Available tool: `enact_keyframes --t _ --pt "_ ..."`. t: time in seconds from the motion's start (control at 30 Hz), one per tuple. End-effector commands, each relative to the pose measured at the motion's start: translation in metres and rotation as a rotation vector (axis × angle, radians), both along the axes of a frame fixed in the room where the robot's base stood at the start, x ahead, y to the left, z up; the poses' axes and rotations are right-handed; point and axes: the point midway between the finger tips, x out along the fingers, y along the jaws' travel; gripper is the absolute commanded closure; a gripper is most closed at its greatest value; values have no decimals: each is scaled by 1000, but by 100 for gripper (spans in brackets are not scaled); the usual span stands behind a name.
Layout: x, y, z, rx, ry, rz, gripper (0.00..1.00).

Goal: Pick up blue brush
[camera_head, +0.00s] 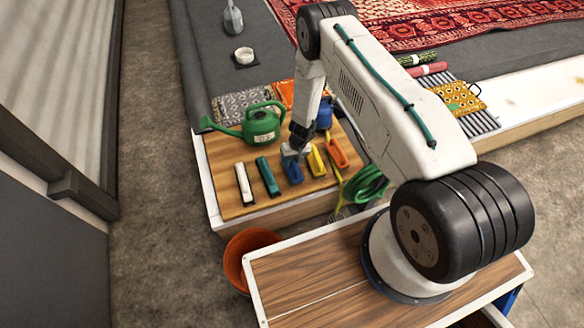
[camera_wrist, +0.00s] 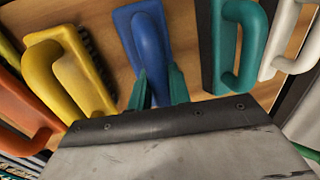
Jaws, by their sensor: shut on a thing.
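The blue brush (camera_head: 292,172) lies on a wooden board (camera_head: 217,150), in a row of brushes. In the wrist view the blue brush (camera_wrist: 150,42) points away from my gripper, its near part between the two green fingers. My gripper (camera_head: 294,153) reaches down to it from above. In the wrist view my gripper (camera_wrist: 158,88) is shut on the blue brush. The gripper body hides the brush's near end, and I cannot tell whether the brush is clear of the board.
A teal brush (camera_head: 267,176) and a white brush (camera_head: 244,184) lie to the left. A yellow brush (camera_head: 316,161) and an orange brush (camera_head: 337,152) lie to the right. A green watering can (camera_head: 260,125) stands behind. An orange bucket (camera_head: 238,262) is in front.

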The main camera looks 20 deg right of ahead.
Motion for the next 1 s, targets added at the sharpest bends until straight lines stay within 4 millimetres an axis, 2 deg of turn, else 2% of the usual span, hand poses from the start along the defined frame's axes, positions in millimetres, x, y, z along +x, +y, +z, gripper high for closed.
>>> enact_keyframes --t 0.27,0.37,0.5,0.7,1.0 --pt "1 0 6 0 -1 0 100" --pt "1 0 15 0 -2 1 100" --pt "1 0 38 0 -2 1 100" --pt "-29 0 38 0 3 -4 100" --pt "-65 0 41 2 3 -4 100"
